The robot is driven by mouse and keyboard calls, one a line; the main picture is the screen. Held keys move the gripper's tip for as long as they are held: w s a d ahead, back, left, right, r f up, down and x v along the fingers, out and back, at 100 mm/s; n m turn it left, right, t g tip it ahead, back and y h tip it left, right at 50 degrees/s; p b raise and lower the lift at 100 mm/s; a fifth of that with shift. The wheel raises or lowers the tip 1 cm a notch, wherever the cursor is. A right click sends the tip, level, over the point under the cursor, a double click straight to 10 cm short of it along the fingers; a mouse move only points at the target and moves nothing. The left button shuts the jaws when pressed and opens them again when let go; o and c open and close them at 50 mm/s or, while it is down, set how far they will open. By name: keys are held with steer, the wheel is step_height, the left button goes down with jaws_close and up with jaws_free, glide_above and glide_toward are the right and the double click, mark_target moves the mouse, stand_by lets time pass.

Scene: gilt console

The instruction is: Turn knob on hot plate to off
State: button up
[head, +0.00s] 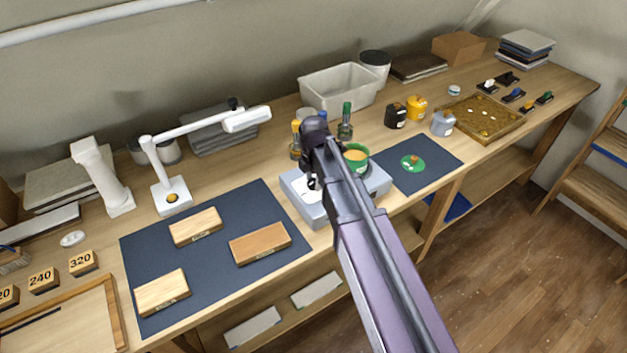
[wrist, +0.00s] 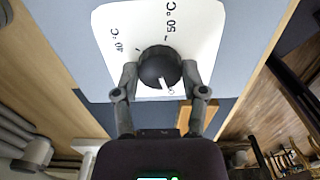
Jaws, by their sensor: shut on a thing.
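The hot plate (head: 318,214) is a grey box near the front edge of the bench, with a green pot (head: 360,166) on top. Its black round knob (wrist: 158,64) sits on a white dial plate (wrist: 205,25) marked 40 °C and 50 °C in the wrist view. The knob's white pointer line faces the lower right of that view, away from both marks. My gripper (wrist: 160,74) has a finger on each side of the knob and is shut on it. In the head view my arm covers much of the hot plate, and the knob cannot be made out.
A dark mat with wooden blocks (head: 260,243) lies left of the hot plate. A smaller dark mat with a green disc (head: 413,163) lies right. Bottles, including a green-capped one (head: 345,125), and a white bin (head: 340,90) stand behind. A white lamp (head: 172,194) stands back left.

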steer(key=shift+s, duration=0.15)
steer(key=o, duration=1.1)
steer(key=shift+o, duration=0.2)
steer(key=shift+m, duration=0.4)
